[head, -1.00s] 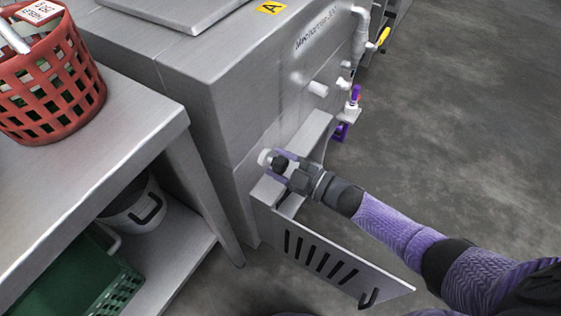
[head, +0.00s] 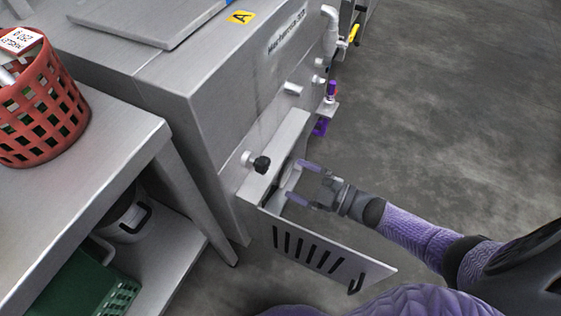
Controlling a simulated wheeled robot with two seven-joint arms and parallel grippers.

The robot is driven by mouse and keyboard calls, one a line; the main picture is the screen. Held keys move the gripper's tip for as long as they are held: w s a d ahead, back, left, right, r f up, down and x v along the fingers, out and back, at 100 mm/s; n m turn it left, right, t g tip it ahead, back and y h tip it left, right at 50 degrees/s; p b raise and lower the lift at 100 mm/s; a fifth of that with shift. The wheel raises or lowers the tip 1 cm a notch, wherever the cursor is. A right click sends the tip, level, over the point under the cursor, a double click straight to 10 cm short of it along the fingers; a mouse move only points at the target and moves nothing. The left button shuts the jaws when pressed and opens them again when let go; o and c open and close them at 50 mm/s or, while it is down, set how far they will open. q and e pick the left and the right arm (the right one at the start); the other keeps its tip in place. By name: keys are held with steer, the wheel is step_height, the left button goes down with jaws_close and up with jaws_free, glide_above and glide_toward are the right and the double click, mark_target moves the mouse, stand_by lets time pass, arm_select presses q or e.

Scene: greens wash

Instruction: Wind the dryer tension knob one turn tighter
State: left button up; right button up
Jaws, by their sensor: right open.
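The tension knob is a small black knob (head: 261,164) on a pale round stem, on the side face of the steel machine (head: 190,120). Nothing touches it. My right gripper (head: 296,182), with purple fingers, is open and empty, to the right of the knob and a little lower, apart from it. The fingers point left toward the machine, over the hinged slotted panel. My left gripper does not show.
A slotted steel panel (head: 330,262) stands out from the machine below my right gripper. A red basket (head: 42,115) is on the steel table at left, with a green crate (head: 60,283) on its lower shelf. Pipes line the machine's far end. Floor at right is clear.

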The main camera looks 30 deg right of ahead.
mark_target(267, 168)
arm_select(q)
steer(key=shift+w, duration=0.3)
arm_select(e)
steer(key=shift+s+d, duration=0.2)
steer(key=w+a+n+b, duration=0.1)
steer(key=w+a+n, duration=0.1)
steer(key=n, duration=0.6)
steer(key=w+a+n+b, duration=0.2)
steer(key=n, duration=0.7)
steer(key=w+a+n+b, duration=0.2)
steer(key=w+n, duration=0.1)
steer(key=n, duration=0.5)
steer(key=shift+f+n, duration=0.1)
steer(key=shift+n, duration=0.3)
steer(key=shift+w+a, duration=0.2)
steer(key=shift+w, duration=0.1)
steer(key=c, duration=1)
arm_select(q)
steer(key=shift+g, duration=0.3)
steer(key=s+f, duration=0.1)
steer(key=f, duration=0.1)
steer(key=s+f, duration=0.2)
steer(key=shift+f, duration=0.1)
arm_select(e)
jaws_close()
